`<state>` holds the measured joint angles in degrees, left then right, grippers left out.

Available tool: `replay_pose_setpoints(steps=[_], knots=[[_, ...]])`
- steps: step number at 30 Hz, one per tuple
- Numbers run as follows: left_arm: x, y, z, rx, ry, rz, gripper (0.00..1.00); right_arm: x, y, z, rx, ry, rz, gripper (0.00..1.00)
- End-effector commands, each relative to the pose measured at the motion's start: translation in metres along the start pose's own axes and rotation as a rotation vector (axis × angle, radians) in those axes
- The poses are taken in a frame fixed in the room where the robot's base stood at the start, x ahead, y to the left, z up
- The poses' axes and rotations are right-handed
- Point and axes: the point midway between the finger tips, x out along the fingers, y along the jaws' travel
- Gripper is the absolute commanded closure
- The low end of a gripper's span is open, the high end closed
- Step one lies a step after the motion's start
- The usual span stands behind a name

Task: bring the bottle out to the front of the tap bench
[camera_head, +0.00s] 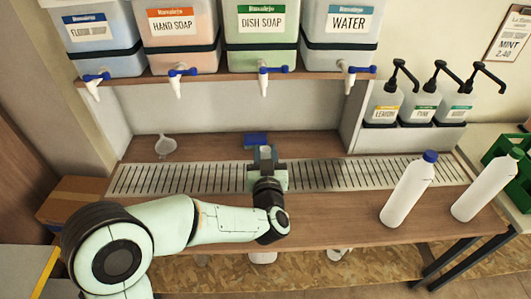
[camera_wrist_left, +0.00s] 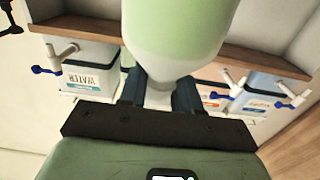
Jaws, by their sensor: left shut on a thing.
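The bottle (camera_wrist_left: 180,35) fills the top middle of the left wrist view. It is translucent, pale green over most of its body and whitish where it narrows towards my fingers. My left gripper (camera_head: 265,158) is shut on its narrow part; the fingers also show in the left wrist view (camera_wrist_left: 159,96). In the head view a pale end of the bottle shows between the fingers, and my wrist hides the rest. The gripper is over the slotted drip grate of the tap bench (camera_head: 210,238), below the dish soap tap. My right gripper is not in view.
Several labelled drums, including the dish soap drum (camera_head: 262,50), stand on the shelf with taps hanging down. A funnel (camera_head: 165,146) and a blue sponge (camera_head: 256,139) lie behind the grate. A white capped bottle (camera_head: 407,195) stands front right. The bench front, left of it, is clear.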

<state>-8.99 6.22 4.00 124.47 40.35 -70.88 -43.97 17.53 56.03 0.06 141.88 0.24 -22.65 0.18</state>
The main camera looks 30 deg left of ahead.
Motion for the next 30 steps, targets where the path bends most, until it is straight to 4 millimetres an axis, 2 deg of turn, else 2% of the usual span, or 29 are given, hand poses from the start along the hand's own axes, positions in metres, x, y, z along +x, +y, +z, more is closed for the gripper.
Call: replay_pose_setpoints(steps=[5,6,8,9,20,23,30], knots=[[0.0,0.0,-0.004,-0.003,0.009,0.0,1.0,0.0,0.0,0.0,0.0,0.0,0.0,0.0],[0.0,0.0,-0.004,-0.003,0.009,0.0,0.61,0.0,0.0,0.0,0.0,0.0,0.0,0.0],[0.0,0.0,-0.003,-0.003,0.008,0.0,0.42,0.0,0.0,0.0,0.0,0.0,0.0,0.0],[0.0,0.0,-0.003,-0.002,0.007,0.0,0.38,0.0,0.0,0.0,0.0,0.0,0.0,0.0],[-0.006,0.0,0.002,0.001,-0.004,0.002,0.38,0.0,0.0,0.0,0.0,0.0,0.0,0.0],[-0.019,0.001,0.001,0.0,-0.002,0.004,0.38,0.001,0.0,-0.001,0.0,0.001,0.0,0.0],[-0.073,0.001,0.0,-0.001,0.002,0.005,0.38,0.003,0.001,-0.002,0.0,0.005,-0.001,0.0]])
